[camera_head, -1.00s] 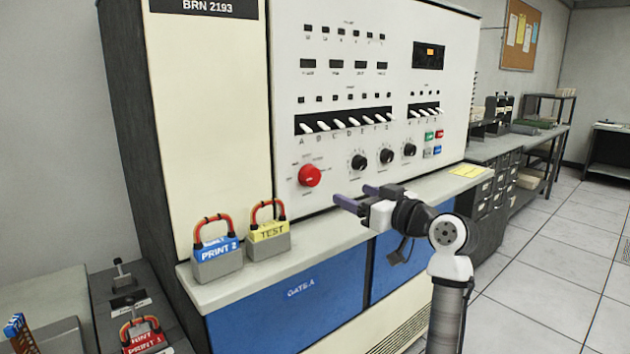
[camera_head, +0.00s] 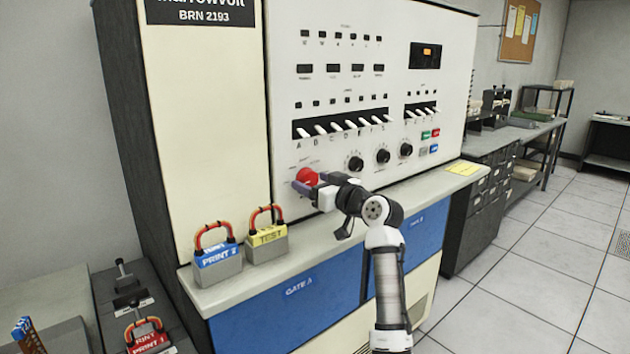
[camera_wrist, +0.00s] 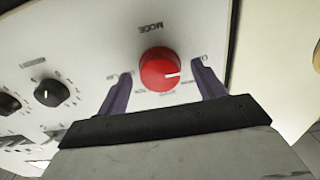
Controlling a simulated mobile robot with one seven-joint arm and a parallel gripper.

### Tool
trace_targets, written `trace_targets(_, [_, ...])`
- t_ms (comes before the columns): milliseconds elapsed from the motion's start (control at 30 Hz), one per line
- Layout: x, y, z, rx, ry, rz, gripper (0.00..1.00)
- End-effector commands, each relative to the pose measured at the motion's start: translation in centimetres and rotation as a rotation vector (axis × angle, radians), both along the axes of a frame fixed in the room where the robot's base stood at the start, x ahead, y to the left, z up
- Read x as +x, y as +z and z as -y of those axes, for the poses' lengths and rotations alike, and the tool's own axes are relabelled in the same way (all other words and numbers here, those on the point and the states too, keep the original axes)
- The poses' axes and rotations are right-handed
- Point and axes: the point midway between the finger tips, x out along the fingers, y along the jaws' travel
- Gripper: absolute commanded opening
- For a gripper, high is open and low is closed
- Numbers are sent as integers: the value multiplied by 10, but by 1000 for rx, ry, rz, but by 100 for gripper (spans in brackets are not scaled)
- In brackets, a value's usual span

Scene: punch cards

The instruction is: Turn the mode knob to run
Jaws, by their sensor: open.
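The red mode knob (camera_head: 308,176) is on the lower left of the white control panel. In the wrist view the knob (camera_wrist: 160,69) shows a white pointer line towards the picture's right, and the label MODE appears upside down above it. Small position labels around it are too blurred to read. My gripper (camera_head: 311,185) is at the panel just in front of the knob. In the wrist view its two purple fingers (camera_wrist: 162,88) are open, one on each side of the knob, with a visible gap on both sides.
Padlock-like blocks marked PRINT 2 (camera_head: 217,262) and TEST (camera_head: 267,242) stand on the ledge (camera_head: 340,245) at left. The ledge under my gripper looks clear.

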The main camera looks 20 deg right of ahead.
Motion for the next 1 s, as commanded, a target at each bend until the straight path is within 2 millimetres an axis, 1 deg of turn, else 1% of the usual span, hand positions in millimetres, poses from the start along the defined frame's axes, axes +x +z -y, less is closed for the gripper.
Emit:
trace_targets(200, [0,0,0,0,0,0,69])
trace_targets(233, [0,0,0,0,0,0,66])
trace_targets(500, [0,0,0,0,0,0,31])
trace_targets(567, [0,0,0,0,0,0,24])
trace_targets(833, [0,1,0,31,1,-10,24])
trace_targets(1000, [0,2,-1,107,2,-38,24])
